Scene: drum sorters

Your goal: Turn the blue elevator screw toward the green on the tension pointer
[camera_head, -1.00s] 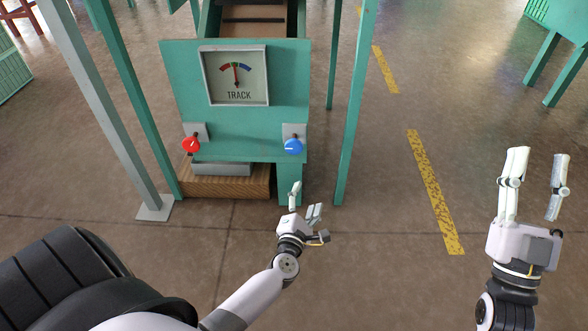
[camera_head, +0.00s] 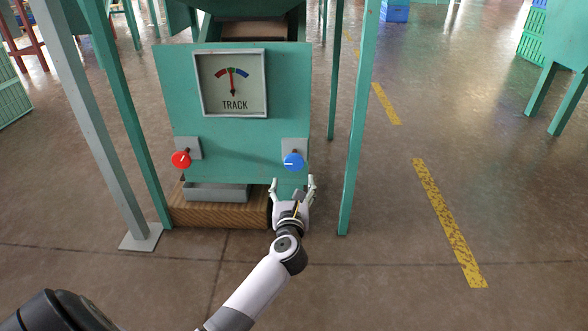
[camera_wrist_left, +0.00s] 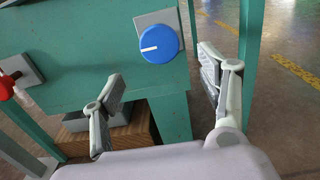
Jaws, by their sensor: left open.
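The blue elevator screw (camera_head: 293,161) is a round knob on a grey plate at the lower right of the green panel. In the left wrist view the blue screw (camera_wrist_left: 158,44) shows a white mark pointing left. My left gripper (camera_head: 294,183) is open and empty just below the screw, its fingers apart and not touching it. In the left wrist view the gripper's fingers (camera_wrist_left: 158,90) stand either side, below the screw. The tension pointer is a red needle on the TRACK dial (camera_head: 231,83); it points about straight up, near the green segment. My right gripper is out of view.
A red knob (camera_head: 181,160) sits at the panel's lower left. A grey tray (camera_head: 216,192) and a wooden block (camera_head: 205,213) are beneath the panel. A green post (camera_head: 357,130) stands right of the screw. Open floor lies to the right.

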